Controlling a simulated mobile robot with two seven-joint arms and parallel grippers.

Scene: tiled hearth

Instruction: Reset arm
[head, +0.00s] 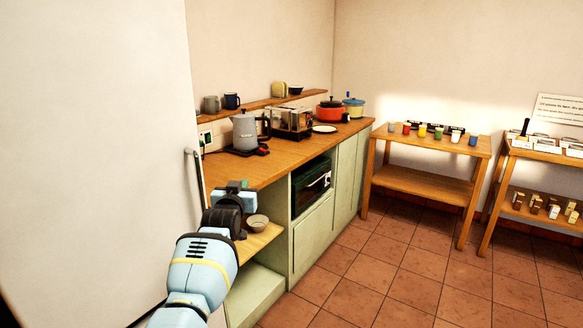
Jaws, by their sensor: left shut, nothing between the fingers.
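My left arm comes in from the bottom, and its gripper (236,188) is in front of the near end of the wooden counter (300,143). The gripper is shut with nothing in it. A small bowl (258,222) sits just right of my left wrist on a wooden shelf below the counter top. Part of that shelf is hidden behind my arm. My right gripper is not in view.
A white fridge-like door (90,150) with a vertical handle fills the left. A wooden table (430,181) holds several cups. The tiled floor (400,265) is clear.

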